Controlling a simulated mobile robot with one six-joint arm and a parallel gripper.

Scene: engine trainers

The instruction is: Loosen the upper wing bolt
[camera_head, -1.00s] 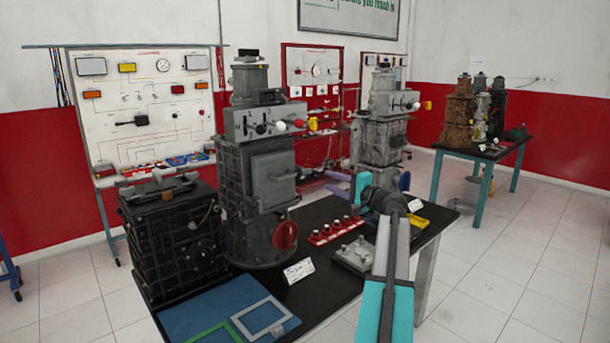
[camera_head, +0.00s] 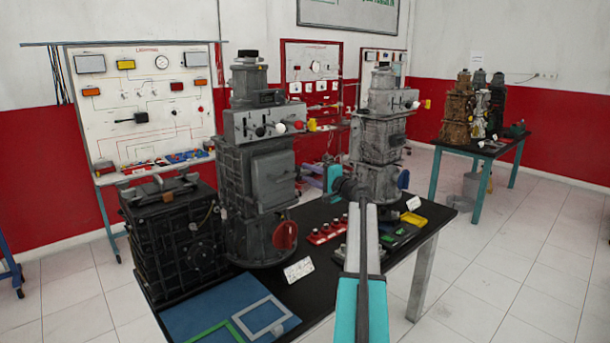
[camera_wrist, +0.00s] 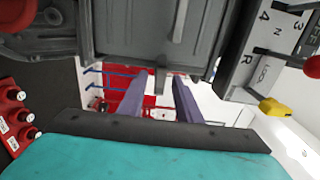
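The near engine trainer (camera_head: 255,150) stands on the black table, with a grey box cover (camera_head: 270,178) on its side. In the wrist view its grey housing (camera_wrist: 145,28) fills the top. A flat grey tab (camera_wrist: 160,80), possibly a wing bolt, sticks out from the housing's edge. I cannot tell whether it is the upper one. My gripper (camera_wrist: 160,92) is open, its two purple fingers apart on either side of the tab in the picture. Contact cannot be made out. In the head view my gripper (camera_head: 333,178) is right of the near engine, its fingers small and partly hidden.
A red wheel (camera_head: 285,235) and a lever panel (camera_head: 265,121) are on the near engine. A second engine (camera_head: 378,140) stands behind my gripper. A red rack (camera_head: 328,232) and a yellow tray (camera_head: 414,219) lie on the table (camera_head: 310,288).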

